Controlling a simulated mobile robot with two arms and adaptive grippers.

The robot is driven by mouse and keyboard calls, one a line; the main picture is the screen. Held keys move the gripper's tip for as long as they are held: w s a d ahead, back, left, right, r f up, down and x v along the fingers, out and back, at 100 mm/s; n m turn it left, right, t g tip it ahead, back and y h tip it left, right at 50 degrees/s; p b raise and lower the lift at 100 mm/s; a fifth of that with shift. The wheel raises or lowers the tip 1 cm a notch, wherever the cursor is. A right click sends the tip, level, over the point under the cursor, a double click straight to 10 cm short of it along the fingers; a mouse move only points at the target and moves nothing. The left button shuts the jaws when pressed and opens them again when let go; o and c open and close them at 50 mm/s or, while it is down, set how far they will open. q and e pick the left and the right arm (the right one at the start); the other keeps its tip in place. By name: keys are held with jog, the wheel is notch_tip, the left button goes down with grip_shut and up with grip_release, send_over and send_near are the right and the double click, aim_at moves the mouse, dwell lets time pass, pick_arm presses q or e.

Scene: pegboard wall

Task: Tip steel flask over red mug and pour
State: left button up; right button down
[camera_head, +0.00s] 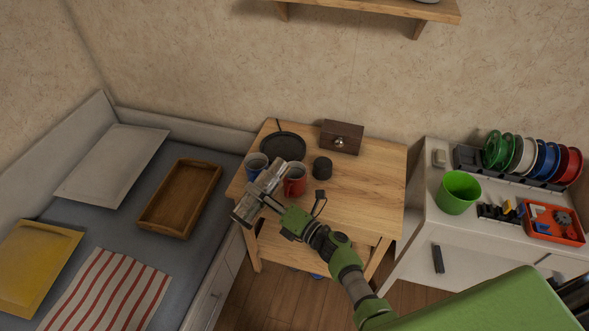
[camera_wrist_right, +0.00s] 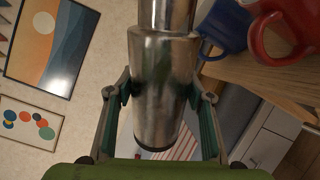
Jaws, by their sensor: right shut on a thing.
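The steel flask (camera_head: 251,205) is held tilted at the left front edge of the wooden table, its narrower end toward the mugs. My right gripper (camera_head: 269,198) is shut around its body. In the right wrist view the flask (camera_wrist_right: 163,75) stands between both fingers of the gripper (camera_wrist_right: 160,95). The red mug (camera_head: 296,180) stands upright on the table, just right of the flask's upper end. It also shows in the wrist view (camera_wrist_right: 268,40). No liquid stream is visible. My left gripper is not in view.
A blue mug (camera_head: 256,162) stands behind the flask. A dark round tray (camera_head: 283,146), a small black cylinder (camera_head: 322,167) and a wooden box (camera_head: 341,137) are on the table (camera_head: 375,180), whose right part is clear. A bed with a wooden tray (camera_head: 180,198) lies left.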

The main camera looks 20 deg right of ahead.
jog(key=shift+r, duration=0.2)
jog(key=shift+r+p, duration=0.1)
jog(key=shift+p, duration=0.2)
jog(key=shift+a+r+m, duration=0.1)
jog(key=shift+m, duration=0.2)
jog(key=shift+p, duration=0.3)
jog(key=shift+r, duration=0.2)
jog(key=shift+p, duration=0.35)
jog(key=shift+r+m, duration=0.1)
jog(key=shift+m, duration=0.2)
